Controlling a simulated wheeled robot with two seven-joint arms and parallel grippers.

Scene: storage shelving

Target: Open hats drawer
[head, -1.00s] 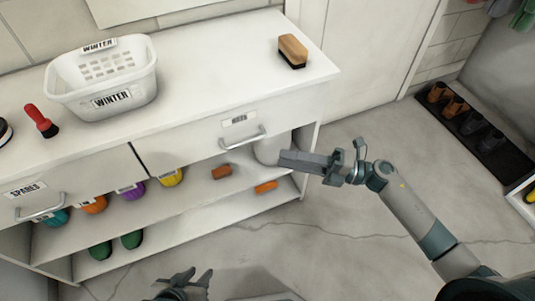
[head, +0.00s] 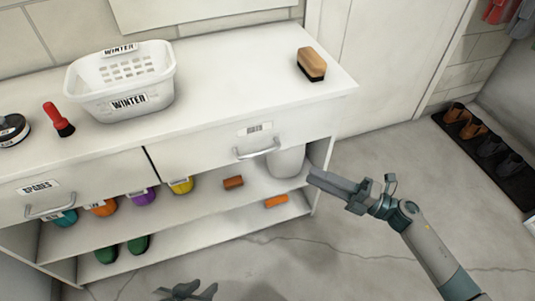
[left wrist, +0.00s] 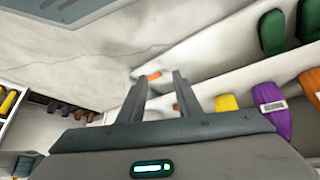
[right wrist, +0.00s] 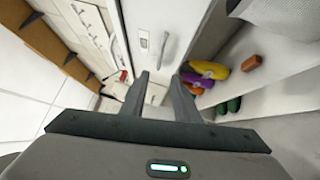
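The right-hand drawer (head: 205,150) of the white unit appears shut. Its small label (head: 255,128) is too blurred to read, and a metal bar handle (head: 256,147) sits below it. The left drawer (head: 100,180) is labelled SPARES. My right gripper (head: 316,181) is apart from the handle, to its right and lower, by the unit's right end. In the right wrist view its fingers (right wrist: 160,82) are parted and empty; the handle (right wrist: 164,48) and label (right wrist: 143,42) show beyond them. My left gripper (head: 185,292) is low at the bottom edge, its fingers (left wrist: 158,80) parted and empty.
Shelves below hold coloured shoes, orange-brown blocks and a white bin (head: 286,162). Floor is clear in front; a shoe mat (head: 488,150) lies at right.

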